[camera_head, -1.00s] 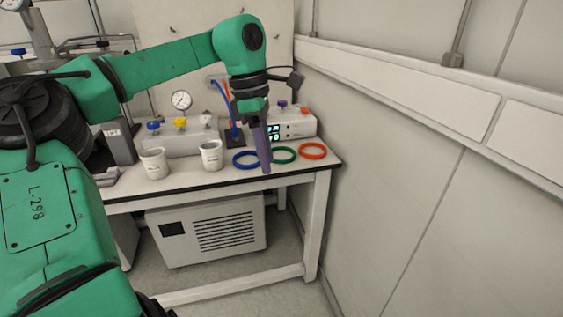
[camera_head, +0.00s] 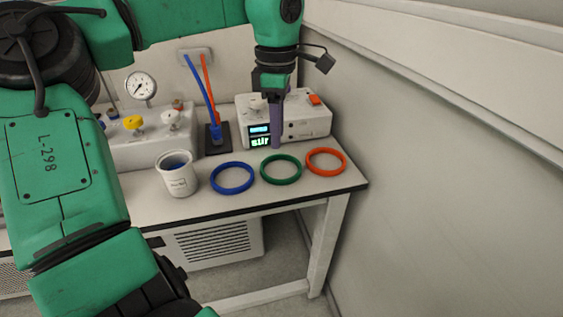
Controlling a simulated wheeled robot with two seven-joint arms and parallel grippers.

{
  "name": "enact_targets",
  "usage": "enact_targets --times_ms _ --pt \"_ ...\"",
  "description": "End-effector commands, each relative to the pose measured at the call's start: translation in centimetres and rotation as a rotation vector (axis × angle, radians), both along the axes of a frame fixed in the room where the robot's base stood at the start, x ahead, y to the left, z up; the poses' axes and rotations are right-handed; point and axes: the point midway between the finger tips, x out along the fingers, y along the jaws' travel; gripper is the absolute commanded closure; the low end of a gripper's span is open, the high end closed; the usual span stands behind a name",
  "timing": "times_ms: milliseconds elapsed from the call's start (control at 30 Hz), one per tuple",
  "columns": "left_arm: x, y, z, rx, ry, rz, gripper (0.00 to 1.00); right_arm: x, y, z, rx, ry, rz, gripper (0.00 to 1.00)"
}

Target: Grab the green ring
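The green ring (camera_head: 281,183) lies flat on the white bench, between the blue ring (camera_head: 232,192) and the orange ring (camera_head: 325,172). My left gripper (camera_head: 276,145) points down from the green arm at the top. Its purple fingers overlap in this view, so I cannot tell whether they are apart. The fingertips appear just behind the green ring in the picture, in front of the white device. No ring is seen in the fingers. My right gripper is not in view.
A white cup (camera_head: 178,182) stands left of the rings. Behind are a white instrument with a display (camera_head: 305,122), blue and red tubes in a dark holder (camera_head: 217,138), and a valve block with a gauge (camera_head: 140,86). A wall (camera_head: 440,190) closes the right side.

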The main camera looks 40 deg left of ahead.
Motion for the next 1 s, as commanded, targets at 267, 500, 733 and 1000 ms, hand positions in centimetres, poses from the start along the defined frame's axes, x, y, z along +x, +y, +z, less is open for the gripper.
enact_targets --times_ms 267,500,733,1000 --pt "0.0 0.0 -6.3 -0.001 0.002 0.0 0.6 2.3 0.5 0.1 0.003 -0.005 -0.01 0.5" --pt "-0.1 -0.1 -10.4 -0.001 0.003 0.0 0.6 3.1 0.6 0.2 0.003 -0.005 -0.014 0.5" --pt "0.0 -0.1 -11.7 -0.001 -0.002 0.001 0.6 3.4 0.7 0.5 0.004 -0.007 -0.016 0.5" --pt "-0.1 -0.1 -11.7 0.0 -0.001 0.001 1.0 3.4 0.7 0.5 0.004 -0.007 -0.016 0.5"
